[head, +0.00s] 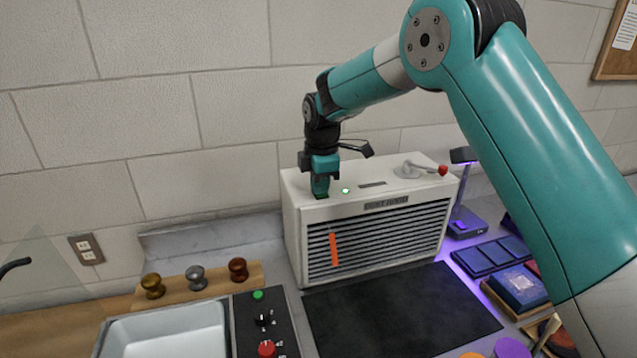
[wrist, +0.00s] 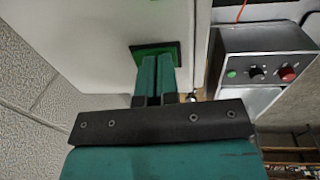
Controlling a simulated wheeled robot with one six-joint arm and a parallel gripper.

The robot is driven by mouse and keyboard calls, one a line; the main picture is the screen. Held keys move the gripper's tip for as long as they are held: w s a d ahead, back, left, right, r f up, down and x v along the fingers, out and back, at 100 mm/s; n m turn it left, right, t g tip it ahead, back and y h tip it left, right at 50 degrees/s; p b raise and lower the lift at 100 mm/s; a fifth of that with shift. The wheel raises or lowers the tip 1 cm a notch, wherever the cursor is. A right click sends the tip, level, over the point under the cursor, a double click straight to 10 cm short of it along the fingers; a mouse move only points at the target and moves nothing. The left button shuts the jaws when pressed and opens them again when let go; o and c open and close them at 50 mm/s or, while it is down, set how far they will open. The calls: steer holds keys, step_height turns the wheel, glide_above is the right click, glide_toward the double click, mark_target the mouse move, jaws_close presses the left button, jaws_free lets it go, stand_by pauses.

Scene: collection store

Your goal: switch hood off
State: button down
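The hood (head: 375,240) is a white box with a dark louvred front and a small label plate, standing against the wall. A green lamp (head: 345,190) on its top glows. My gripper (head: 320,192) points straight down at the left of the hood's top. In the wrist view its two teal fingers (wrist: 157,62) are together, with nothing between them. Their tips are at a dark-edged green square switch (wrist: 168,48), partly covering it; I cannot tell whether they touch or press it. A lever with a red knob (head: 442,171) sits on the top's right side.
An orange strip (head: 333,250) hangs on the louvres. A black mat (head: 395,312) lies in front. A control panel (head: 264,325) with a green button and black and red knobs is beside a white basin (head: 170,335). A purple-lit lamp (head: 466,222) stands right of the hood.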

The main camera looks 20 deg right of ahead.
steer(key=r+p, duration=0.3)
steer(key=r, duration=0.1)
steer(key=shift+s+r+p, duration=0.2)
steer(key=shift+r+p, duration=0.1)
steer(key=shift+p, duration=0.05)
steer(key=shift+s+r+b, duration=0.1)
steer(key=shift+r+b, duration=0.2)
steer(key=shift+b, duration=0.6)
step_height(320, 180, up, 9)
steer(key=s+b, duration=0.1)
steer(key=b, duration=0.1)
steer(key=shift+f, duration=0.15)
steer(key=shift+b, duration=0.35)
steer(key=shift+w+d+r+b, duration=0.1)
steer(key=shift+w+d+b, duration=0.05)
steer(key=shift+w+b, duration=0.3)
steer(key=shift+w+d+r+b, duration=0.1)
steer(key=shift+w+b, duration=0.15)
steer(key=shift+b, duration=0.25)
